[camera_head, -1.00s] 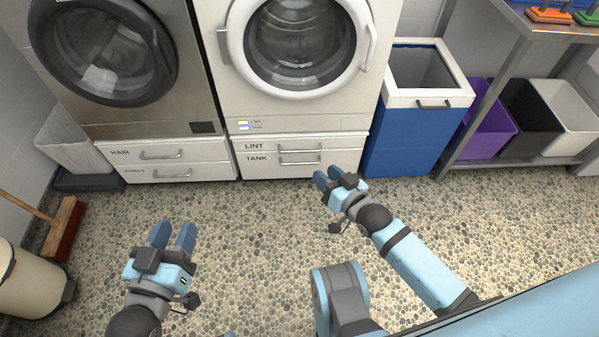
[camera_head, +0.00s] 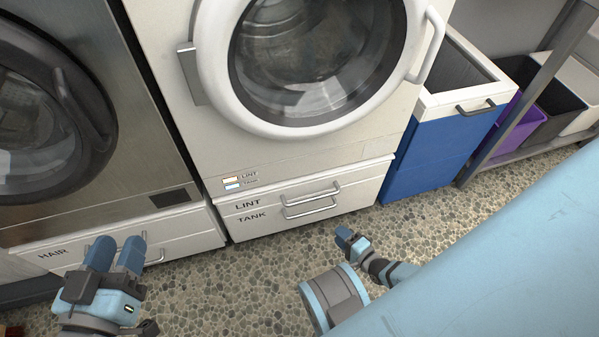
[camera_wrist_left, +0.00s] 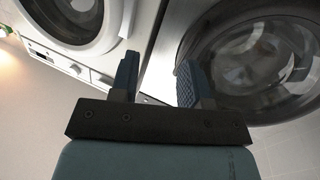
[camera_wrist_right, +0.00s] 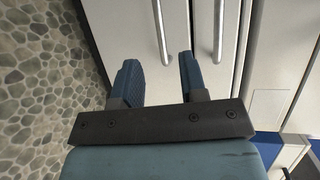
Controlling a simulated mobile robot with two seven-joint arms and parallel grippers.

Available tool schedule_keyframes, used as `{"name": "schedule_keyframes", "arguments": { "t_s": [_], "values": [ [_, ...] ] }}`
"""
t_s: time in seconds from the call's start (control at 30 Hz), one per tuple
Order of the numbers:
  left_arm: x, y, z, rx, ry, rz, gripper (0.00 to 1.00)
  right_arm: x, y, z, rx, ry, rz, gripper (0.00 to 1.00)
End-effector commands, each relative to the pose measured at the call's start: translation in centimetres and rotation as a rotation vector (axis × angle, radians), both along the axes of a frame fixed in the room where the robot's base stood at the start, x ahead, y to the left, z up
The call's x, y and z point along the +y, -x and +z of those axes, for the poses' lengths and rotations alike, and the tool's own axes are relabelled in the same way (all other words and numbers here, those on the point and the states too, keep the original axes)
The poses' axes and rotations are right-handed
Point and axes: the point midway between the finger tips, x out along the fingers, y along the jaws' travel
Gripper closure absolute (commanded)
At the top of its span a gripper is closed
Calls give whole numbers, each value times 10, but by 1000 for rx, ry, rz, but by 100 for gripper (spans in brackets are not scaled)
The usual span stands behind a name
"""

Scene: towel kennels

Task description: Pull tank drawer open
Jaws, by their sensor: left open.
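The tank drawer (camera_head: 262,226) is the lower white drawer under the white machine, labelled TANK, and it looks shut. Its silver bar handle (camera_head: 310,211) also shows in the right wrist view (camera_wrist_right: 160,30), running between the two finger directions. My right gripper (camera_head: 347,238) is in front of the drawer, low and to the right of the handle. In the right wrist view its fingers (camera_wrist_right: 158,68) are apart and empty, pointing at the drawer front; contact with the handle is not seen. My left gripper (camera_head: 119,246) is open and empty in front of the HAIR drawer.
The lint drawer (camera_head: 243,204) with its own handle (camera_head: 312,193) lies directly above. A blue bin (camera_head: 430,150) stands to the right of the machine. The HAIR drawer (camera_head: 190,236) is to the left. Pebbled floor (camera_head: 240,285) in front is clear.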

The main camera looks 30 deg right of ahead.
Motion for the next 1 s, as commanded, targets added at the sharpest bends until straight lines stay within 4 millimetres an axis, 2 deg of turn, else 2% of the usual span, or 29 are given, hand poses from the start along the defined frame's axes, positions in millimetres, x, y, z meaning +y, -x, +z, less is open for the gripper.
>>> {"name": "schedule_keyframes", "arguments": {
  "t_s": [0.1, 0.23, 0.5, 0.7, 0.83, 1.0],
  "values": [
    [0, -1, -2, -8, -7, -2, 57, -3, 0, -7, 3, -16, -9, 61],
    [2, -4, -3, -40, -27, -1, 57, 0, -17, -11, 3, -18, -10, 61],
    [9, -14, -3, -162, -94, 4, 57, 9, -73, -23, 1, -17, -8, 61],
    [13, -20, -1, -249, -145, 9, 57, 16, -108, -29, 2, -17, -8, 61],
    [14, -22, 1, -286, -166, 13, 57, 18, -122, -31, 3, -16, -8, 61],
    [15, -24, 5, -312, -174, 15, 57, 19, -130, -31, 4, -15, -8, 61]
  ]
}}
